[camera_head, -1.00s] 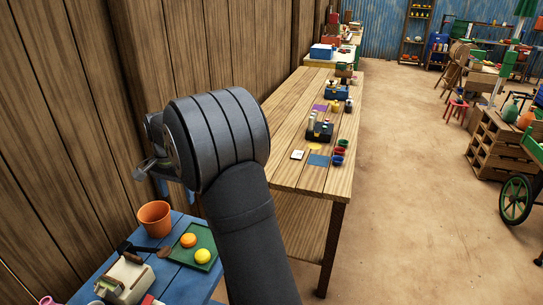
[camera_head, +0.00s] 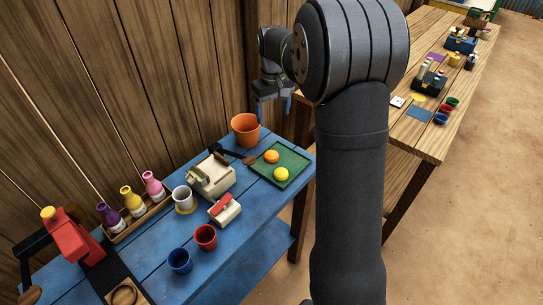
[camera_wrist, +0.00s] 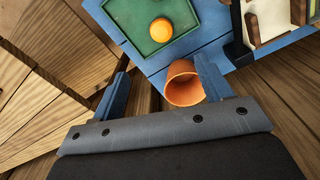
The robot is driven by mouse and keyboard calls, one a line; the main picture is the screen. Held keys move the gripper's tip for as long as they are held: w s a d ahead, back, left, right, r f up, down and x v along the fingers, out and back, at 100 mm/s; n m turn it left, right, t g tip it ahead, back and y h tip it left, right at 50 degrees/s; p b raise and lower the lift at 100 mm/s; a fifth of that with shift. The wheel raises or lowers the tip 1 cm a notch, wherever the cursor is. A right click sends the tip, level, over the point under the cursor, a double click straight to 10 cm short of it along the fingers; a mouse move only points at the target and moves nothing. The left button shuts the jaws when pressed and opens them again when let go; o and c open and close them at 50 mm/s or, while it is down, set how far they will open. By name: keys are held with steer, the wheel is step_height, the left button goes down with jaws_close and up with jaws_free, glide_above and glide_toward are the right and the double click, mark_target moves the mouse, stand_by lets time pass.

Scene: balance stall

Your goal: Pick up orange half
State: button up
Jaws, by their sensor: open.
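The orange half (camera_head: 271,157) lies on a green tray (camera_head: 297,156) at the right end of the blue table, just behind a yellow half (camera_head: 281,174). In the wrist view the orange half (camera_wrist: 161,30) shows at the top on the tray (camera_wrist: 128,14). My gripper (camera_head: 273,108) hangs in the air above and behind the tray, near the wall. It is open and empty. In the wrist view, my gripper's two blue fingers (camera_wrist: 163,75) stand apart, with an orange pot (camera_wrist: 183,84) below and between them.
The orange pot (camera_head: 245,129) stands by the wall, left of the tray. A dark-headed tool with a wooden handle (camera_head: 232,153) lies beside it. A cream device (camera_head: 211,176), cups and bottles (camera_head: 130,200) fill the left side. A long wooden table (camera_head: 428,130) stands to the right.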

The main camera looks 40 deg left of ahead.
glide_above(271, 153)
steer(key=shift+n, duration=0.4)
steer(key=f, duration=1.1)
steer(key=shift+d+f, duration=0.3)
steer(key=shift+d, duration=0.1)
steer(key=shift+a+f, duration=0.2)
steer(key=shift+f, duration=1.3)
steer(key=shift+a+f, duration=0.2)
steer(key=shift+f, duration=1.25)
steer(key=shift+c, duration=0.3)
steer(key=c, duration=1)
